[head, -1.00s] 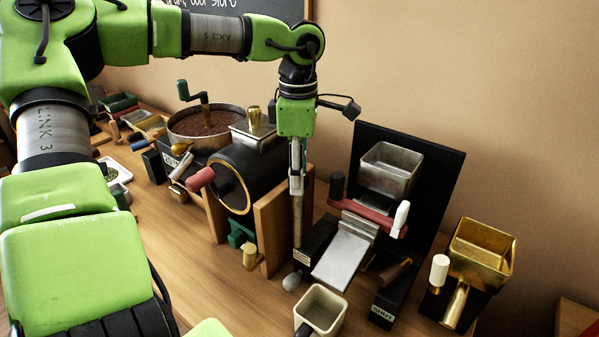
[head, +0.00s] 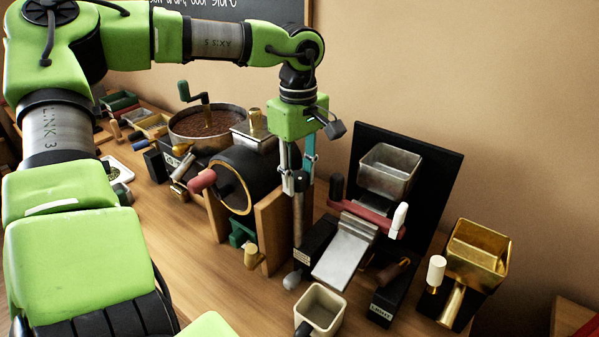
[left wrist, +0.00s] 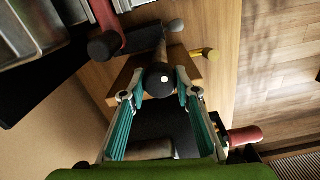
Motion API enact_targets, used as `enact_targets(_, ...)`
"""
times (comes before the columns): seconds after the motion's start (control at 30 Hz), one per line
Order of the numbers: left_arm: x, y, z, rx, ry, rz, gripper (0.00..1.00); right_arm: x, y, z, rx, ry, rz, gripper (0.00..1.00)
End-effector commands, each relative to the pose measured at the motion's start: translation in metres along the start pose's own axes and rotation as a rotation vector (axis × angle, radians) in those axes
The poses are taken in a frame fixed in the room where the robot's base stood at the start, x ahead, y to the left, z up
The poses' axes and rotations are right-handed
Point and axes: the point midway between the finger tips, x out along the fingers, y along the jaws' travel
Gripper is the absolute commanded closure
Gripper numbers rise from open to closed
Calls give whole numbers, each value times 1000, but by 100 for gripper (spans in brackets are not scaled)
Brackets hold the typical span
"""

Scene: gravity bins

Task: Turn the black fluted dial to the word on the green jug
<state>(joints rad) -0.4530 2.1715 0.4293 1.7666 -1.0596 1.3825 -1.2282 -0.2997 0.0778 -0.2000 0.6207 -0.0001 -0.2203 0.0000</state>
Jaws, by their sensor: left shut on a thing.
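My left gripper (head: 298,180) points down at the middle of the bench, between the dark drum and the metal hopper. It is shut on a round black knob (head: 300,183) on top of a grey upright post (head: 299,215). In the left wrist view the knob (left wrist: 160,79) sits between the two fingertips (left wrist: 160,95), with a white dot on its top. I cannot make out flutes or dial words on it. I cannot pick out a green jug; a cream jug (head: 322,305) stands at the front. My right gripper is not in view.
The drum (head: 245,180) with its red handle (head: 201,180) stands close left in wooden supports. The metal hopper (head: 388,170) and its chute (head: 345,250) stand close right on a black board. A brass bin (head: 480,250) is farther right. Bare bench lies front left.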

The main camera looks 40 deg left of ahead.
Motion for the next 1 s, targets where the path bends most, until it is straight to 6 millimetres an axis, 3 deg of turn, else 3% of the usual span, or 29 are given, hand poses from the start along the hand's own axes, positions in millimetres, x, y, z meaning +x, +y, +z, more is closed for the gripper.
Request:
enact_targets(0.1, 1, 0, 0, -1, 0, -1, 60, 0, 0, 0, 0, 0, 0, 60)
enact_targets(0.47, -2, 0, 0, -3, 0, -1, 60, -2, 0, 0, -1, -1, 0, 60)
enact_targets(1.0, -44, 0, 0, -4, 0, 0, 60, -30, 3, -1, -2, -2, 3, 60)
